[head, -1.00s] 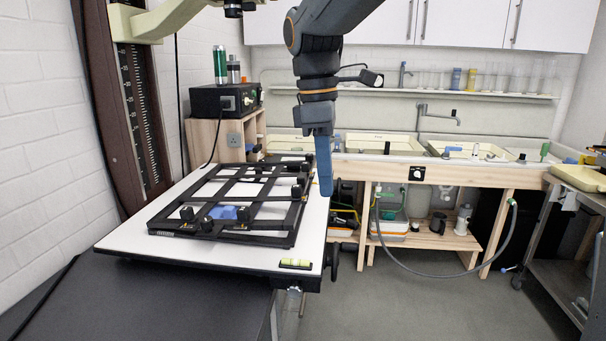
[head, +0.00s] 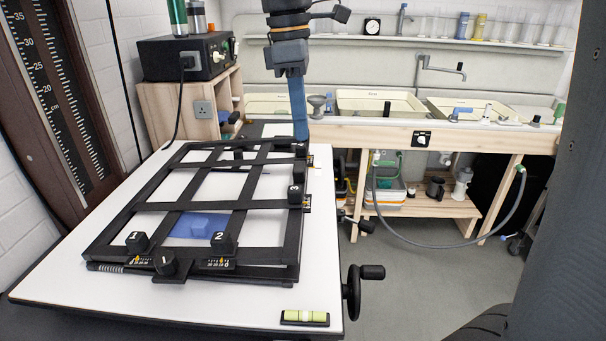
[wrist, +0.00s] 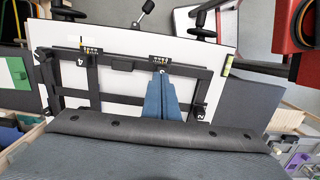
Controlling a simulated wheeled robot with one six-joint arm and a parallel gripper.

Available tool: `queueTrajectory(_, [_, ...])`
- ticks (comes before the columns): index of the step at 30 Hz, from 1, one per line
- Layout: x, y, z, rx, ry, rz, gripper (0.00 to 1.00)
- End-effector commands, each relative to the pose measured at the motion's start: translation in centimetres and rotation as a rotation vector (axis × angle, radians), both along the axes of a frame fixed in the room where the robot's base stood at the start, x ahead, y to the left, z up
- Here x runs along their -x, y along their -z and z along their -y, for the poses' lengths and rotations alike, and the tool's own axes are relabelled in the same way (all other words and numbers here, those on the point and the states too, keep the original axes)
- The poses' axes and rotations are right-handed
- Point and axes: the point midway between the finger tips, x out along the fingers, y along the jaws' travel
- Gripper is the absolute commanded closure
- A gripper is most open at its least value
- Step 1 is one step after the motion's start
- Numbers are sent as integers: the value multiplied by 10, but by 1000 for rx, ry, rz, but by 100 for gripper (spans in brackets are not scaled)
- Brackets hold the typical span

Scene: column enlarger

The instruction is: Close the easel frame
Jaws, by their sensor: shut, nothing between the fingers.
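The easel frame (head: 268,228), a black grid of bars with numbered knobs, lies about flat on the white baseboard (head: 60,285). My gripper (head: 300,136), with blue fingers, is shut and empty, pointing down at the frame's far right corner. In the wrist view my gripper (wrist: 161,76) overlaps the easel frame's side bar (wrist: 125,65) near a scale; contact is unclear.
A black hand crank (head: 353,290) juts from the baseboard's right edge. A spirit level (head: 304,317) sits at its near edge. The enlarger column (head: 50,100) and a black control box (head: 185,57) stand left and behind.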

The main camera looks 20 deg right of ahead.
Motion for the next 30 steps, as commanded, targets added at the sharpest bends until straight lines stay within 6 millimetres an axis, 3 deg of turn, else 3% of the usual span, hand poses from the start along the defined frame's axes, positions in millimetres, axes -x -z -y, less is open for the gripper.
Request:
queueTrajectory(5, [2, 20, 4, 1, 4, -6, 100])
queueTrajectory(21, [6, 117, 12, 1, 1, -6, 100])
queueTrajectory(30, [5, 136, 14, 1, 0, -1, 100])
